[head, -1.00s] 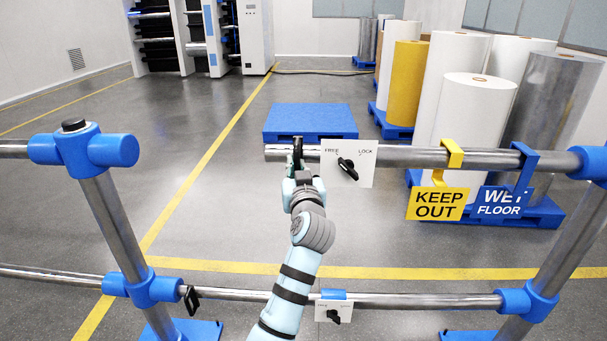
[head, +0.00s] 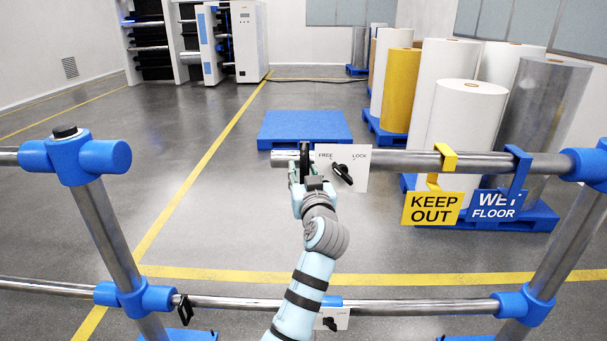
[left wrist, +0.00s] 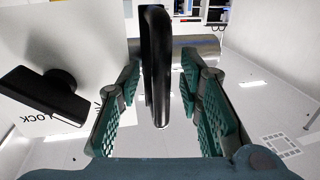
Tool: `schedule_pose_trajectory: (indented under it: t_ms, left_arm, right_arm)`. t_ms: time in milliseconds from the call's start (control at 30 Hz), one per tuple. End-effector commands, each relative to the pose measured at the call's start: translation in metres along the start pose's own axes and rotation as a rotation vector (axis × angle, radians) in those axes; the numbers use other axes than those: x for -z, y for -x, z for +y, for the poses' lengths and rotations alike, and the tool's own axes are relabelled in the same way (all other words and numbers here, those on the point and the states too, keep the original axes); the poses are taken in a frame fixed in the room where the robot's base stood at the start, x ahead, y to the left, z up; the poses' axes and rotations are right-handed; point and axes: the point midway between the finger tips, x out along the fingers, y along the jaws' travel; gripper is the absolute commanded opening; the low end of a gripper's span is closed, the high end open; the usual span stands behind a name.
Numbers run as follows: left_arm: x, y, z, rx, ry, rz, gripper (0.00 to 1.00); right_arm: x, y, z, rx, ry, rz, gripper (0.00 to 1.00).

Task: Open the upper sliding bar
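The upper sliding bar is a steel tube (head: 410,161) at the top of the fence. Its left end stands free, with a gap to the left post. A black handle (left wrist: 156,65) sits near that end. A white plate (head: 353,172) marked FREE and LOCK, with a black knob (head: 341,173), is just right of the handle. My left gripper (head: 304,172) is at the handle. In the left wrist view its green fingers (left wrist: 161,85) stand apart on both sides of the handle, with a gap showing on the right. Contact on the left is unclear. My right gripper is out of view.
A lower bar (head: 420,304) runs below, with its own white plate (head: 336,319). Blue-jointed posts stand left (head: 110,225) and right (head: 565,235). KEEP OUT (head: 433,208) and WET FLOOR (head: 497,206) signs hang on the upper bar's right part. Rolls on pallets stand behind.

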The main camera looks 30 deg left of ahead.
Motion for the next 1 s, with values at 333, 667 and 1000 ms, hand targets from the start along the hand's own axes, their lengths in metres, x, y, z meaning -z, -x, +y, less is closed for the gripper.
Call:
schedule_pose_trajectory:
  t_ms: [333,667,1000]
  left_arm:
    - [0.044,0.000,0.000,0.001,0.003,0.005,0.33]
    - [0.100,0.001,0.000,0.000,0.001,0.000,0.33]
    - [0.100,0.000,0.000,0.000,0.000,0.000,0.33]
  right_arm:
    - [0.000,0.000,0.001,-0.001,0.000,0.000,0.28]
    - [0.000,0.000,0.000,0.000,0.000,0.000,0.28]
    - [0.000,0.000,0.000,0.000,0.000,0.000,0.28]
